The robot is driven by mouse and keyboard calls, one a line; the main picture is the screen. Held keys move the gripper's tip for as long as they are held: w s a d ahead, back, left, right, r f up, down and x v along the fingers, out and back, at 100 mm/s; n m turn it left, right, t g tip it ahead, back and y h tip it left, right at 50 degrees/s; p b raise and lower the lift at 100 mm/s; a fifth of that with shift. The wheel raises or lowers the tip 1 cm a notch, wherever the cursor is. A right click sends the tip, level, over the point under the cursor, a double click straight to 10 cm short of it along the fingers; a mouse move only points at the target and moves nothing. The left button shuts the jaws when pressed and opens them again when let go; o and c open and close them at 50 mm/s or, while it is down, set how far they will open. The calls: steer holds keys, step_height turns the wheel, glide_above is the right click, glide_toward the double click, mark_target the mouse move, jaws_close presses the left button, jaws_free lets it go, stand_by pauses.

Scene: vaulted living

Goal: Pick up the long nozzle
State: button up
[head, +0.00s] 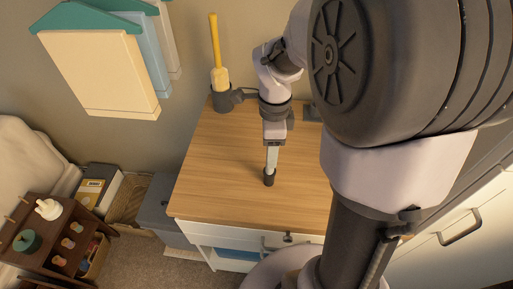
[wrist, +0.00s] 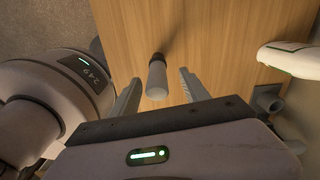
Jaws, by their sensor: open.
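The long nozzle (head: 269,178) stands about upright on the wooden top of a cabinet, its dark end down and its pale part upward. In the wrist view the nozzle (wrist: 157,78) shows its pale end nearer the camera, its dark end farther off. My gripper (head: 272,150) is above it, pointing down. In the wrist view the two fingers of my gripper (wrist: 159,77) are spread, one on each side of the nozzle, with a visible gap on both sides. The nozzle's upper part is partly hidden by the gripper in the head view.
The wooden cabinet top (head: 215,165) is mostly bare around the nozzle. A dark holder (head: 226,102) with a yellow-handled brush (head: 215,45) stands at the back left corner. A dark shelf unit (head: 50,235) with small objects stands at the lower left. My arm hides the right side.

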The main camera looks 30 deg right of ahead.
mark_target(269, 174)
steer(key=f+b, duration=0.1)
steer(key=f, duration=0.2)
steer(key=f+b, duration=0.2)
steer(key=shift+s+a+f, duration=0.1)
steer(key=shift+s+f, duration=0.1)
steer(key=shift+f, duration=0.2)
steer(key=shift+r, duration=0.15)
steer(key=shift+c, duration=0.6)
jaws_close()
steer(key=shift+r, duration=0.15)
